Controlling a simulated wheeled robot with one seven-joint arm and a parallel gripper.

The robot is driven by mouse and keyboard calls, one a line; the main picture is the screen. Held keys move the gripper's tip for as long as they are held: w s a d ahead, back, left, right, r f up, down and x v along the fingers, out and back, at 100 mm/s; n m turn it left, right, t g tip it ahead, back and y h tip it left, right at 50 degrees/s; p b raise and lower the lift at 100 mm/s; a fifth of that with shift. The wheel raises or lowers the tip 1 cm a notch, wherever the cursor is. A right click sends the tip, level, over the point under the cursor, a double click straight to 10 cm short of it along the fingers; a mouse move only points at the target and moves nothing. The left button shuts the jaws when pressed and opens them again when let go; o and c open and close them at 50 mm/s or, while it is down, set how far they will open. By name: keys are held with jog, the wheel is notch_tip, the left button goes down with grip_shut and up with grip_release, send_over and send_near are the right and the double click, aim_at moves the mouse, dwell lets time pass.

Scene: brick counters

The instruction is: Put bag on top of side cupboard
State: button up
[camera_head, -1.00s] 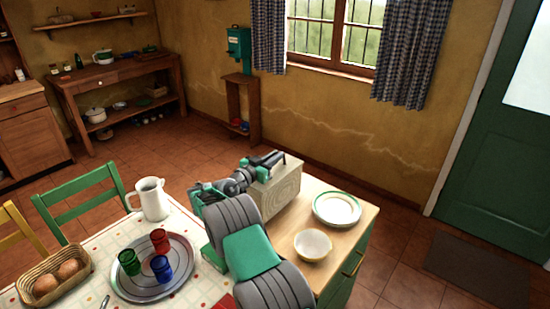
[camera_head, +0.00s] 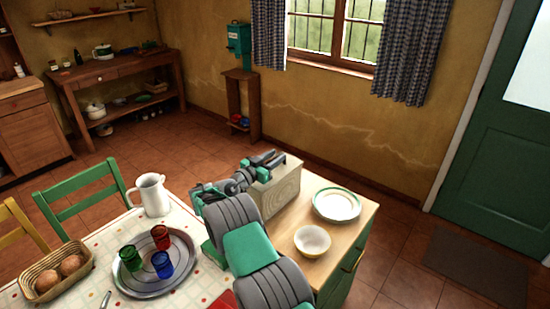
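A pale beige, box-shaped object with a ringed pattern on its front, which looks like the bag (camera_head: 277,193), stands upright at the back left of the side cupboard's wooden top (camera_head: 287,238). The cupboard has a green body. My gripper (camera_head: 272,159) is at the bag's upper edge, its dark fingers pointing right. The fingers overlap the bag's top in the picture, and I cannot tell whether they grip it. My arm hides the bag's left side and part of the cupboard's left edge.
A rimmed plate (camera_head: 337,205) and a cream bowl (camera_head: 312,241) share the cupboard top. The dining table at left holds a white jug (camera_head: 151,195), a round tray (camera_head: 184,274) with coloured cups, and a bread basket (camera_head: 50,289).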

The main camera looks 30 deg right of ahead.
jog(key=shift+r, duration=0.2)
jog(key=shift+a+f, duration=0.15)
jog(key=shift+a, duration=0.15)
jog(key=b, duration=0.5)
send_over(253, 187)
jog(key=shift+d+f, duration=0.2)
jog(key=shift+d, duration=0.05)
jog(key=shift+s+a+r, duration=0.1)
jog(key=shift+a+r, duration=0.15)
jog(key=shift+a, duration=0.05)
jog(key=shift+d+r, duration=0.1)
jog(key=shift+r, duration=0.15)
jog(key=s+a+n+y, duration=0.5)
jog(key=s+a, duration=0.2)
jog(key=s, duration=0.4)
jog(key=s+a+f+n+g+y, duration=0.1)
jog(key=s+a+n+y, duration=0.3)
jog(key=s, duration=0.7)
jog(key=s+a+f+n+g+y, duration=0.1)
jog(key=s+a+n+y, duration=0.4)
jog(key=s+a+y, duration=0.3)
jog(key=s+a, duration=0.1)
jog(key=s, duration=0.2)
jog(key=shift+a+n, duration=0.3)
jog(key=shift+a, duration=0.05)
